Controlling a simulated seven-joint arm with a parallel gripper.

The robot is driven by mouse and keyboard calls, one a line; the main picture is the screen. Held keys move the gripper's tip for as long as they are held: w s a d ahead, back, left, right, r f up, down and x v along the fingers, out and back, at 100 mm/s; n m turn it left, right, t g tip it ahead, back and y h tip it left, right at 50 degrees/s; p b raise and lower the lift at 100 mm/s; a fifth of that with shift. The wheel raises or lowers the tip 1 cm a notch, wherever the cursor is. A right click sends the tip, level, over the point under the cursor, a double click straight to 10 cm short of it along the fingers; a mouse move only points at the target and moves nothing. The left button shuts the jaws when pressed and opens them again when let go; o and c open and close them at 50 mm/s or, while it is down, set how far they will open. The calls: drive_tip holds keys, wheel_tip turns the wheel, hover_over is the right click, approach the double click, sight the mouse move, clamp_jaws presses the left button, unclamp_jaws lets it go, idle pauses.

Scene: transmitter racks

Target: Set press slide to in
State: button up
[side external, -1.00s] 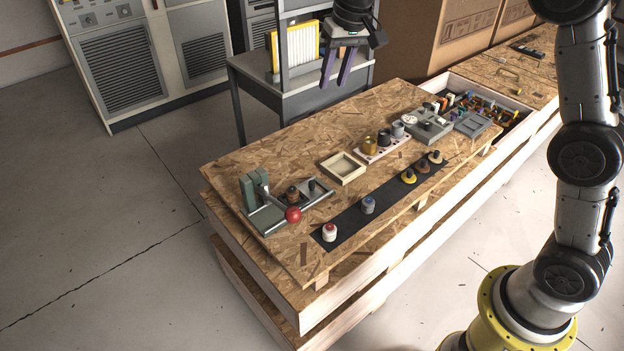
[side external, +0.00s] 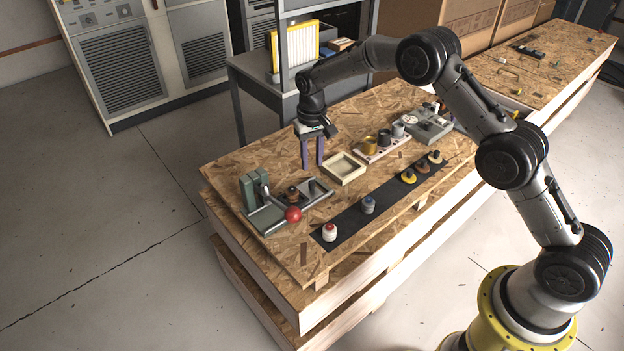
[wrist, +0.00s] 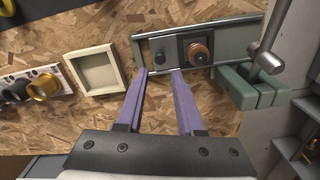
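The press (side external: 262,215) stands at the near left end of the board, with a green upright block (side external: 255,186) and a lever with a red ball (side external: 293,215). Its slide carries a copper-coloured round piece (side external: 292,193) between two rails, outside the block. In the wrist view, the slide (wrist: 195,48) sits mid-rail, apart from the green block (wrist: 250,87). My gripper (side external: 312,166) is open and empty above the board, beyond the press. Its purple fingertips (wrist: 158,73) show just short of the rails and the knob.
A cream square tray (side external: 343,168) lies right of my gripper. A rack with several cups (side external: 382,148) stands further right. A dark strip (side external: 345,223) with several knobbed pieces runs along the front. Bare board surrounds the tray.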

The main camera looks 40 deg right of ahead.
sight(312, 182)
wheel_tip(312, 182, down, 7)
drive_tip(key=shift+f, duration=0.2)
idle(0.3)
clamp_jaws()
drive_tip(key=shift+a, duration=0.1)
idle(1.2)
